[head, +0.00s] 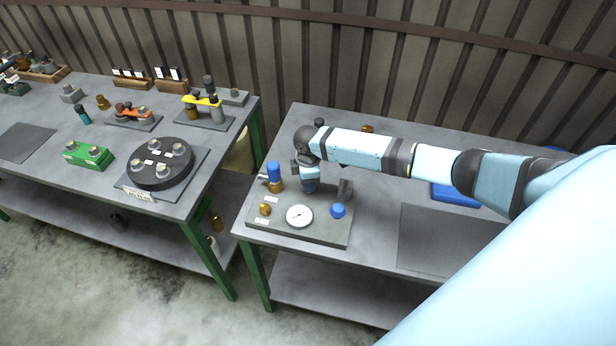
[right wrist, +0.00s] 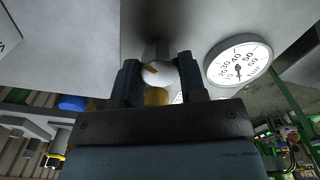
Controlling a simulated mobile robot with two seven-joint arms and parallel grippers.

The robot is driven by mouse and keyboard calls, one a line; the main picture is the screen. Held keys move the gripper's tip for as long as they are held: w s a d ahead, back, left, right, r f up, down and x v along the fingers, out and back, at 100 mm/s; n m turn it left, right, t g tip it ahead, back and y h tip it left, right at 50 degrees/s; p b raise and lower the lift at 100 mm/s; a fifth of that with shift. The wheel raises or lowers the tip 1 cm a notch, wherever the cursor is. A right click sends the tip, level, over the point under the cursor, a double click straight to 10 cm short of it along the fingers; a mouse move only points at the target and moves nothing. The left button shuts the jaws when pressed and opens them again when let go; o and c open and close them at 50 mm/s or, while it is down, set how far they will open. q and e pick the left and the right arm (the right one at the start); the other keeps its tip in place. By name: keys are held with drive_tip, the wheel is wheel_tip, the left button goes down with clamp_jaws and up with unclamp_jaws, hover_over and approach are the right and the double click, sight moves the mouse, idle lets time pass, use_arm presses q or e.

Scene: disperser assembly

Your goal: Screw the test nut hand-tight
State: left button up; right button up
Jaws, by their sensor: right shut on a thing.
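My right gripper (head: 309,188) points down over the grey test plate (head: 325,234) on the right table, behind the round dial gauge (head: 299,216). In the right wrist view, its two dark fingers (right wrist: 160,82) are closed around a small brass-coloured piece (right wrist: 157,96), which I take to be the test nut. A rounded grey part with a yellow mark (right wrist: 156,72) shows just beyond it, between the fingertips. The gauge is also in that view (right wrist: 238,62), right of the fingers. How far the nut sits on its thread is hidden. My left gripper is out of view.
A blue-topped brass fitting (head: 275,172) stands left of the gripper, and a blue dome (head: 338,210) right of the gauge. A brass knob (head: 265,209) sits at the plate's left. The left table holds a black disc fixture (head: 162,176) and a green block (head: 88,155).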

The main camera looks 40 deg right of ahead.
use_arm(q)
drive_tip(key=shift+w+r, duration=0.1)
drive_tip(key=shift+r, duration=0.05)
use_arm(e)
drive_tip(key=o, duration=0.7)
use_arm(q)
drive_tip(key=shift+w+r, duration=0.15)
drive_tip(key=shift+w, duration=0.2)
use_arm(e)
drive_tip(key=shift+o, duration=1.1)
use_arm(q)
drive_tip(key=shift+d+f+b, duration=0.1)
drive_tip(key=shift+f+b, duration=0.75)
drive_tip(key=shift+b, duration=0.1)
use_arm(e)
wheel_tip(320, 180, up, 14)
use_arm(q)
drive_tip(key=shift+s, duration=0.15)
use_arm(e)
drive_tip(key=shift+f, duration=0.1)
